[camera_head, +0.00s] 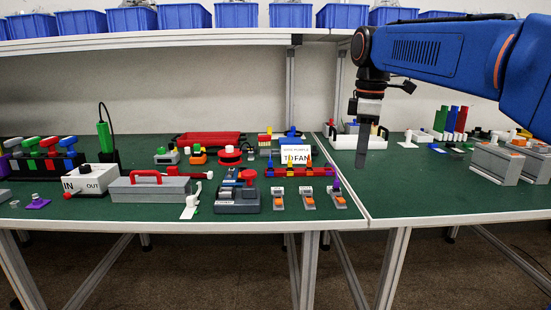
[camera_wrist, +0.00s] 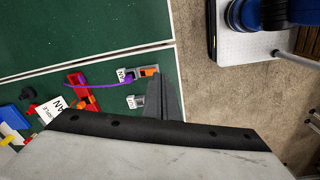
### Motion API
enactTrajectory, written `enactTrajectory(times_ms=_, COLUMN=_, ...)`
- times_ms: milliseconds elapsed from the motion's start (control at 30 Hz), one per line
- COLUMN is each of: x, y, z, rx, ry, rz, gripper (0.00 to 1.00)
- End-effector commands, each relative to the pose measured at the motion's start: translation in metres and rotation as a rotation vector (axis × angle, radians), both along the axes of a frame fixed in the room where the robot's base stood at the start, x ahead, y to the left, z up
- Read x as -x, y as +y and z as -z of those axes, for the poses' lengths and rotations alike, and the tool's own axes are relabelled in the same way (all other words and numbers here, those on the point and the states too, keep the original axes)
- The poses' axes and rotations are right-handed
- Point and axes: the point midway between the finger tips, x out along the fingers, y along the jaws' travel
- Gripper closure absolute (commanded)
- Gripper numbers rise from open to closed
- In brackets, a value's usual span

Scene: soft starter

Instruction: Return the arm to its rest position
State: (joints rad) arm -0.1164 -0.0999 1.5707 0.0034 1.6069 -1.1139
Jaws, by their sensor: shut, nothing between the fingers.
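My blue arm (camera_head: 430,50) reaches in from the upper right in the head view. My gripper (camera_head: 362,158) hangs from its end, pointing down, above the bench near the seam between the two green tabletops. Its fingers are together with nothing between them. In the wrist view my gripper (camera_wrist: 163,88) shows as a grey shape over the table's edge. Nothing is seen touching the fingers.
A sign reading "TO FAN" (camera_head: 295,154), a red terminal strip (camera_head: 300,172) and a grey-blue device (camera_head: 237,197) stand left of the gripper. Grey boxes (camera_head: 496,163) stand right. Blue bins (camera_head: 185,16) line the shelf above. The right tabletop's front (camera_head: 405,196) is clear.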

Motion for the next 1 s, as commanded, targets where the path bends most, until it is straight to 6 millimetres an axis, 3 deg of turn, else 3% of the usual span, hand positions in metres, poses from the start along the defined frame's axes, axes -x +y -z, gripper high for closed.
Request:
enactTrajectory(times_ms=33, x=0.016, y=-0.005, z=0.007, rx=-0.005, ry=-0.016, rz=0.055, gripper=1.0)
enactTrajectory(times_ms=467, x=0.127, y=-0.034, z=0.091, rx=-0.084, ry=-0.149, rz=0.555, gripper=1.0)
enactTrajectory(times_ms=800, x=0.211, y=-0.05, z=0.183, rx=-0.188, ry=-0.243, rz=0.94, gripper=1.0)
enactTrajectory(times_ms=1000, x=0.247, y=-0.055, z=0.232, rx=-0.25, ry=-0.282, rz=1.118, gripper=1.0)
